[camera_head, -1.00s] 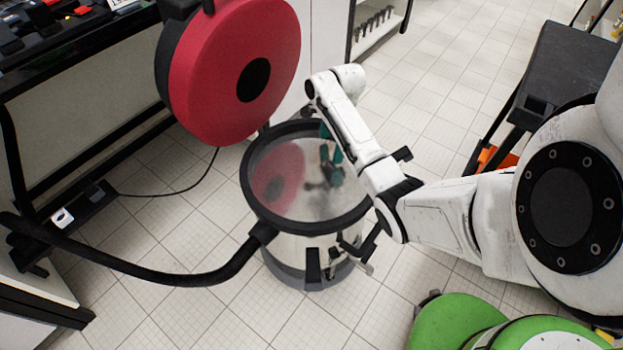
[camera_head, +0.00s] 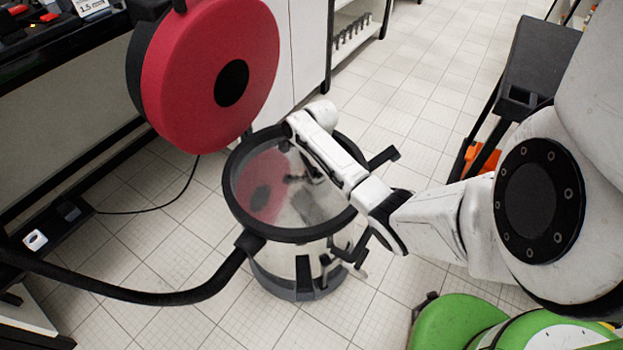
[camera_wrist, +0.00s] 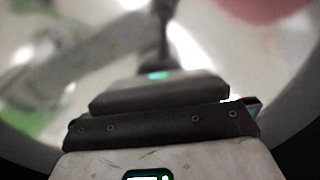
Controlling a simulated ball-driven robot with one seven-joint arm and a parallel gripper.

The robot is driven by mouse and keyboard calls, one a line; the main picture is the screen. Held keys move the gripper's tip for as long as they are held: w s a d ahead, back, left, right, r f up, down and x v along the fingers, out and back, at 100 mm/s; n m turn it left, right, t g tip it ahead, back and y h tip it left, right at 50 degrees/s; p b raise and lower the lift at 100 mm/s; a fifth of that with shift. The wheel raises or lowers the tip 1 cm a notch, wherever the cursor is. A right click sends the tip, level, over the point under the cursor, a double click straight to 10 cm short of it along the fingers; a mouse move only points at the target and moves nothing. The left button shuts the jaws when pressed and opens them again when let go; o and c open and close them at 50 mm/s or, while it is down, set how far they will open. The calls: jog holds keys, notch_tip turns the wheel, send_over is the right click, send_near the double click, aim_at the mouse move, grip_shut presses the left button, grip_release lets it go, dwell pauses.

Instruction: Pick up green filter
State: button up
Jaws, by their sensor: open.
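I cannot make out a green filter clearly in either view. The round vessel (camera_head: 330,233) with a thick black rim stands on the floor in the head view. Its shiny inside shows blurred reflections. In the wrist view my gripper (camera_wrist: 160,88) shows as a dark, wide block at the lower middle. A small teal spot shows on its upper edge, and I cannot tell what it belongs to. My gripper is open, and nothing clearly shows between the jaws.
A red round lid (camera_head: 185,85) stands raised at the vessel's upper left. A black hose (camera_head: 150,297) runs left from the vessel. A workbench (camera_head: 60,65) is at the left, and a dark stand (camera_head: 535,60) is at the right. The tiled floor behind is clear.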

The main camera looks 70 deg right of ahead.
jog(key=shift+r, duration=0.1)
jog(key=c, duration=1.3)
